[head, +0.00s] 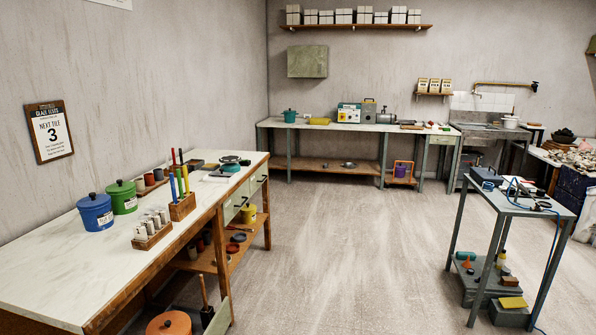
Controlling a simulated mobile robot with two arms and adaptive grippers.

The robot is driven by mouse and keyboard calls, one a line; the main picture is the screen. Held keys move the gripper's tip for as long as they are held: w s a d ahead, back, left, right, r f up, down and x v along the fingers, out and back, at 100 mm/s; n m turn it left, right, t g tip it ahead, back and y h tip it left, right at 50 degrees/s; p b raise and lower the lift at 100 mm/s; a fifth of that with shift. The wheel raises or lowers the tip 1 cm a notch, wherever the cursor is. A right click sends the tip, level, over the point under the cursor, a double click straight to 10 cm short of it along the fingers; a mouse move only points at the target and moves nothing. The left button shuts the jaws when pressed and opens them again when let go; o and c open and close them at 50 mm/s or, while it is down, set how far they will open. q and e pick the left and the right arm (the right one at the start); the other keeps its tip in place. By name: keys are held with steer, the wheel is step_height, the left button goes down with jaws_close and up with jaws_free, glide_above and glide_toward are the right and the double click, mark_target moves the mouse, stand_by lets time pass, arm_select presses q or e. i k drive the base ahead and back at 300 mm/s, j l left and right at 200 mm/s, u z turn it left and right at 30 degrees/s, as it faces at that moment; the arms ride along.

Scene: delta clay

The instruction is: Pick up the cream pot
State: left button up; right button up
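A small pale, cream or white lidded pot (510,122) stands far off at the back right, on the right part of the sink unit (478,127). It is too small to make out its details. Other lidded pots are a blue pot (95,213) and a green pot (123,198) on the near left bench, a teal pot (290,116) on the back bench, and an orange-lidded pot (169,325) low at the bottom edge. Neither of my grippers shows in the head view.
A long white-topped bench (60,265) runs along the left wall. A grey bench (335,125) lines the back wall. A blue-grey metal stand (520,207) with tools stands at right. The pale floor (345,240) between them is clear.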

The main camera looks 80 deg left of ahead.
mark_target(140, 183)
steer(key=u, duration=3.7)
